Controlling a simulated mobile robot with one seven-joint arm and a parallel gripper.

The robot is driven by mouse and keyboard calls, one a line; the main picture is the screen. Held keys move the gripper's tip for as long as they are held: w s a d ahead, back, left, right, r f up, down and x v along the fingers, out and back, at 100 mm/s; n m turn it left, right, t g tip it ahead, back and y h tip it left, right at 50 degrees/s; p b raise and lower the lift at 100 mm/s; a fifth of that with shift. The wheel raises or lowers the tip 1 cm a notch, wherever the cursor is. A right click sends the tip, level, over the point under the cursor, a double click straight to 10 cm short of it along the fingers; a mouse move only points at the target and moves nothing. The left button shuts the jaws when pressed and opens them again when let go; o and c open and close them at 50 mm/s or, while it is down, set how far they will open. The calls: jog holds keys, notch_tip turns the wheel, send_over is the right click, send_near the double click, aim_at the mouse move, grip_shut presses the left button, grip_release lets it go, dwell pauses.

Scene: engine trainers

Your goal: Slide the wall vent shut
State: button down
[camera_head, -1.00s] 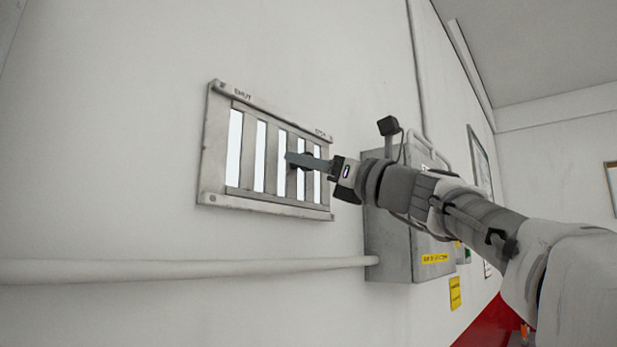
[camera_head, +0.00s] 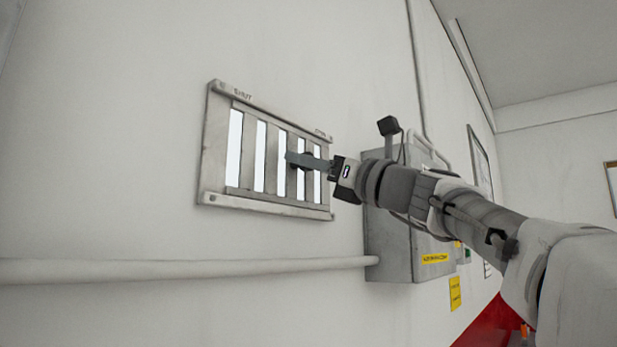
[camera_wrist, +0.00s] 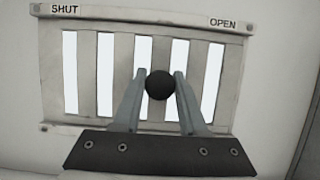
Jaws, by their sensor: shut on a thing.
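The wall vent (camera_head: 212,150) is a grey metal frame on the white wall, with upright slats and bright open gaps between them. In the wrist view the vent (camera_wrist: 145,22) carries a SHUT label at its upper left and an OPEN label at its upper right. A round black knob (camera_wrist: 160,85) sits in front of the slats, near the middle of the vent. My gripper (camera_wrist: 160,77) is shut on the knob, one finger on each side. In the head view my gripper (camera_head: 294,160) reaches the vent from the right and largely hides the knob.
A grey metal box (camera_head: 393,240) with yellow labels is on the wall right of the vent, behind my arm. A pale pipe (camera_head: 190,269) runs along the wall below the vent. The wall left of the vent is clear.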

jog(key=shift+s+a+b, duration=0.35)
jog(key=shift+s+a, duration=0.6)
jog(key=shift+s, duration=0.15)
jog(key=c, duration=0.8)
grip_release()
jog(key=o, duration=0.3)
jog(key=shift+s, duration=0.15)
jog(key=shift+o, duration=0.2)
jog(key=shift+d+f, duration=0.15)
jog(key=shift+d, duration=0.1)
jog(key=b+v, duration=0.4)
jog(key=v, duration=1.3)
jog(key=shift+b, duration=0.35)
